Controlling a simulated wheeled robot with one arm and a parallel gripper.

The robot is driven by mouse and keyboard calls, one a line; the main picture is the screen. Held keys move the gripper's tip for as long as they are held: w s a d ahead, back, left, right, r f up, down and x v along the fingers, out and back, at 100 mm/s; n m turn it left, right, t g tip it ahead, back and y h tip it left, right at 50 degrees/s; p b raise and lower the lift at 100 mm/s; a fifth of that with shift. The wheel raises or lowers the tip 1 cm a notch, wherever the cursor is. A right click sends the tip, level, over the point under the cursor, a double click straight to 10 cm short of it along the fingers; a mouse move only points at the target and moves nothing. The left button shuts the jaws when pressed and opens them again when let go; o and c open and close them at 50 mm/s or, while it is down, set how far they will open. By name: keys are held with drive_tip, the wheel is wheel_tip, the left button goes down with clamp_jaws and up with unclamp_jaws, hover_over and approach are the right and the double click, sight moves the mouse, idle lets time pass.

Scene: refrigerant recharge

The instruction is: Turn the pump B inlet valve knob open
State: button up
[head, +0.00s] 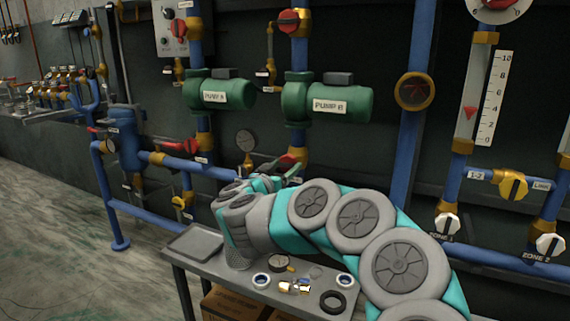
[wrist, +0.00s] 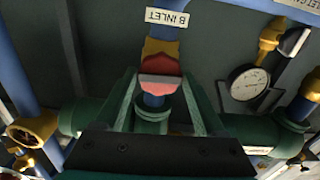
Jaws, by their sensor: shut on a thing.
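The red pump B inlet valve knob (wrist: 158,66) is in the wrist view, on a brass valve body below a white "B INLET" label (wrist: 167,17). In the head view only a bit of the red knob (head: 289,161) shows, below pump B (head: 335,102), with my arm hiding part of it. My gripper (wrist: 159,84) has its two green fingers on either side of the knob and is shut on it. In the head view my gripper (head: 268,183) reaches to the pipe under pump B. The exact contact is hard to see.
A gauge (head: 246,140) sits left of the knob. Pump A (head: 218,95) and a red lever valve (head: 181,146) are further left. A grey cart (head: 206,268) with a tray, rings and fittings stands below my arm. Blue pipes run along the wall.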

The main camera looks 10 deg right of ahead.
drive_tip(key=shift+r+n+p, duration=0.1)
drive_tip(key=shift+n+p, duration=1.3)
drive_tip(key=shift+p, duration=2)
drive_tip(key=shift+n, duration=0.5)
